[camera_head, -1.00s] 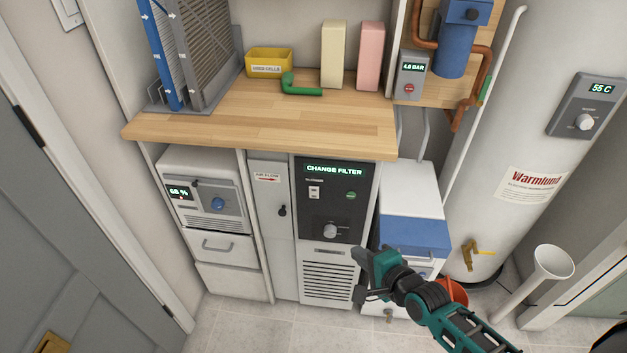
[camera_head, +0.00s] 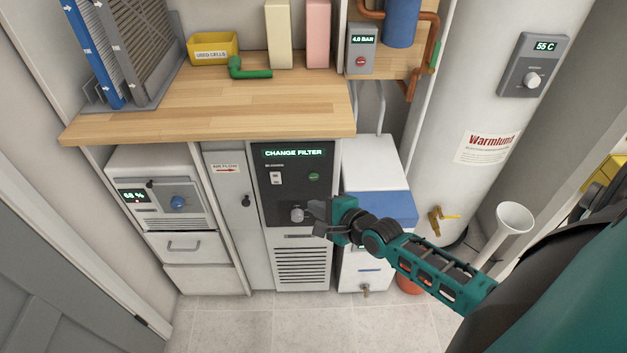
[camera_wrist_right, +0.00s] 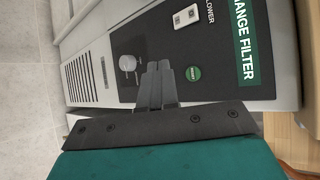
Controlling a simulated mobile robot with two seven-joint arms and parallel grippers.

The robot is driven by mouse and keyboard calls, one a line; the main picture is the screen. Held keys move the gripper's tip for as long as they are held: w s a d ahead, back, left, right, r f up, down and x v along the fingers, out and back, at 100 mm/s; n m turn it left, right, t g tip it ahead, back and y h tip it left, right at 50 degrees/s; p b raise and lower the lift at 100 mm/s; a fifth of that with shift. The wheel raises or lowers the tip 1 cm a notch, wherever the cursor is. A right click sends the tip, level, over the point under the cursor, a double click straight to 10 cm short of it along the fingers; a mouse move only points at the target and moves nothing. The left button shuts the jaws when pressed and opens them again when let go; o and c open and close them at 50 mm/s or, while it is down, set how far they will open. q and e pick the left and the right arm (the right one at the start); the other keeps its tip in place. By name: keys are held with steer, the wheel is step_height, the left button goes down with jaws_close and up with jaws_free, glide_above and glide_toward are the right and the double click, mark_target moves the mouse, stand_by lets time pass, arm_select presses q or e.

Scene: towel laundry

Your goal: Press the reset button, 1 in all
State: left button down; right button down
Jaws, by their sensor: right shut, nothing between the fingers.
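The black control panel (camera_head: 273,201) reads CHANGE FILTER and carries a small round green button (camera_head: 314,177), a white switch (camera_head: 276,178) and a grey knob (camera_head: 297,214). The green button also shows in the right wrist view (camera_wrist_right: 193,73), with lettering too small to read surely. My right gripper (camera_head: 314,213) is shut and empty in front of the panel, beside the knob and below the green button. In the right wrist view its fingertips (camera_wrist_right: 157,68) lie between knob and button. I cannot tell whether they touch the panel. My left gripper is out of view.
A wooden worktop (camera_head: 220,108) juts out above the panel. A grey box (camera_head: 361,50) reading 4.6 BAR has a red button. A white and blue container (camera_head: 385,205) stands right of the panel, behind my arm. A water heater (camera_head: 480,100) stands farther right.

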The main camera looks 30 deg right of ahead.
mark_target(314, 177)
steer(key=w+d+b, duration=0.2)
steer(key=w, duration=0.1)
steer(key=w+d+b, duration=0.1)
steer(key=w, duration=0.1)
steer(key=shift+w, duration=0.1)
stand_by(0.5)
stand_by(1.2)
steer(key=shift+d, duration=0.15)
steer(key=shift+w+d, duration=0.15)
steer(key=shift+w, duration=0.2)
